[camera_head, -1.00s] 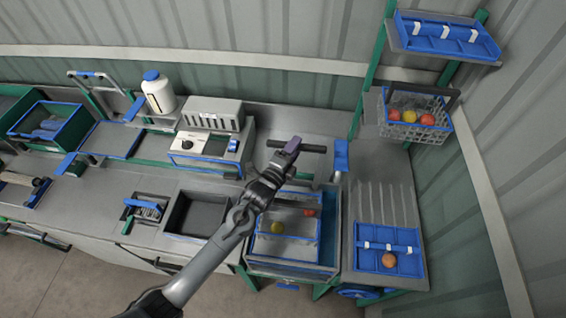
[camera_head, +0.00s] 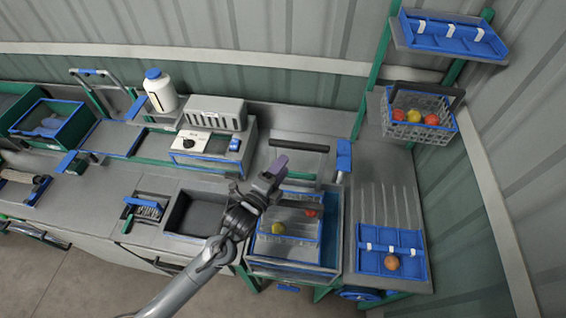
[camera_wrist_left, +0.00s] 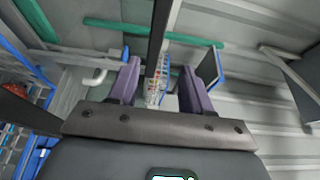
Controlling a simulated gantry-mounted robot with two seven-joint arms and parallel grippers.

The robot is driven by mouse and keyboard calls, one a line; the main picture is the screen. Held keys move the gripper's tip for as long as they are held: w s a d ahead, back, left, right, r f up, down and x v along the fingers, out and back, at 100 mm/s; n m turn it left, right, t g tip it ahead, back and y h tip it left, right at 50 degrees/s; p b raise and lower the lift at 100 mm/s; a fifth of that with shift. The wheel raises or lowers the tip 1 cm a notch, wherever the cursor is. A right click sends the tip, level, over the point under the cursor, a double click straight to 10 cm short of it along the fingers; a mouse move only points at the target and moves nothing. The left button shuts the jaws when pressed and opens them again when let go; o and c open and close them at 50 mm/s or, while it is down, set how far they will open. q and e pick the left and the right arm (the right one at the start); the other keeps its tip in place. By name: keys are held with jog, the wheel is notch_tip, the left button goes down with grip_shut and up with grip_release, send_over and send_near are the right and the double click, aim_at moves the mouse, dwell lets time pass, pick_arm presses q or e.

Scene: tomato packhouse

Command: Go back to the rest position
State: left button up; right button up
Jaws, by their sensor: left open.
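My left gripper (camera_head: 274,172) is raised over the bench in the head view, just beyond the left edge of the blue-rimmed tub. In the left wrist view its two purple fingers (camera_wrist_left: 158,85) stand apart with nothing held between them. My left arm comes in from the bottom of the head view. My right gripper is not in view.
The blue-rimmed tub (camera_head: 334,240) holds a few tomatoes. A blue tray (camera_head: 372,262) with one orange-brown tomato lies right of it. A white bottle (camera_head: 160,92) and an empty dark bin (camera_head: 197,213) stand left.

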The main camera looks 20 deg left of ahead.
pick_arm(q)
jog(key=shift+g, duration=0.5)
jog(key=s+p, duration=0.2)
jog(key=s+f+p, duration=0.1)
jog(key=s, duration=0.1)
jog(key=shift+s+f+p, duration=0.15)
jog(key=shift+f+p, duration=0.05)
jog(key=shift+p, duration=0.15)
jog(key=s+r+n+g+p, duration=0.2)
jog(key=s+n+g, duration=0.4)
jog(key=s, duration=0.6)
jog(key=s+a+r+n+g+y+p, duration=0.1)
jog(key=s+n+g+p, duration=0.4)
jog(key=s+n, duration=0.6)
jog(key=shift+s+r+g+y, duration=0.3)
jog(key=shift+s+r+g, duration=0.1)
jog(key=shift+s+g, duration=0.75)
jog(key=shift+w, duration=0.1)
